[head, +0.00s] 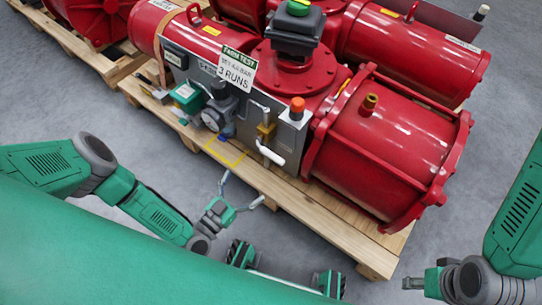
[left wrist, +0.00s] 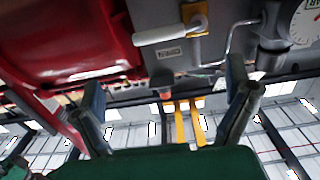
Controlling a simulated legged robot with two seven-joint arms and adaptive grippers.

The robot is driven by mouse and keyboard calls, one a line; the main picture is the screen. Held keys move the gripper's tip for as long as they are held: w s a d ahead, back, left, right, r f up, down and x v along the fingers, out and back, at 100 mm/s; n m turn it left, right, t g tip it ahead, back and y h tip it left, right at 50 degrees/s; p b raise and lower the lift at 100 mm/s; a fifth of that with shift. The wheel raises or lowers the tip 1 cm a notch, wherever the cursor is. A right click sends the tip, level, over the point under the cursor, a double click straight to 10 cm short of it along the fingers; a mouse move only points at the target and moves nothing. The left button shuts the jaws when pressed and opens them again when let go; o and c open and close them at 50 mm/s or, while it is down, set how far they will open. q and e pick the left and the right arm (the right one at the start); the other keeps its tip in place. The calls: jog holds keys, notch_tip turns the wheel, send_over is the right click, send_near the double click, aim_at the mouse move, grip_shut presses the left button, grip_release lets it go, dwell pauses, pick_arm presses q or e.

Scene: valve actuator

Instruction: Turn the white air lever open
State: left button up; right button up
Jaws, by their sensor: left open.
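The white air lever (head: 271,154) sticks out at the front of the red valve actuator (head: 385,135), below a brass-coloured valve body (head: 266,130). In the left wrist view the white lever (left wrist: 171,32) lies roughly level across the top, apart from the fingers. My left gripper (head: 243,188) is open and empty, in front of and below the lever, with its two fingers spread. In the left wrist view its fingers (left wrist: 165,82) stand wide apart with nothing between them. My right gripper (head: 414,283) is at the lower right, far from the lever; its finger spacing is unclear.
The actuator rests on a wooden pallet (head: 330,217). A gauge (head: 213,118) and metal tubing sit left of the lever, also seen in the left wrist view (left wrist: 306,24).

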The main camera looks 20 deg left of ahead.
aim_at(270, 156)
pick_arm(q)
jog(key=b+x, duration=0.3)
jog(key=x, duration=0.9)
jog(key=shift+w+f, duration=0.1)
jog(key=shift+w, duration=0.2)
jog(key=shift+w+d, duration=0.35)
jog(key=shift+d, duration=0.15)
pick_arm(e)
jog(key=f, duration=0.2)
jog(key=d+f, duration=0.1)
jog(key=f, duration=0.1)
pick_arm(q)
jog(key=shift+a, duration=0.15)
pick_arm(e)
jog(key=shift+r, duration=0.1)
pick_arm(q)
jog(key=shift+a, duration=0.2)
jog(key=c, duration=1.6)
jog(key=shift+d, duration=0.1)
jog(key=shift+c, duration=0.2)
pick_arm(e)
jog(key=shift+a, duration=0.15)
pick_arm(q)
jog(key=shift+r, duration=0.25)
pick_arm(e)
jog(key=shift+s, duration=0.1)
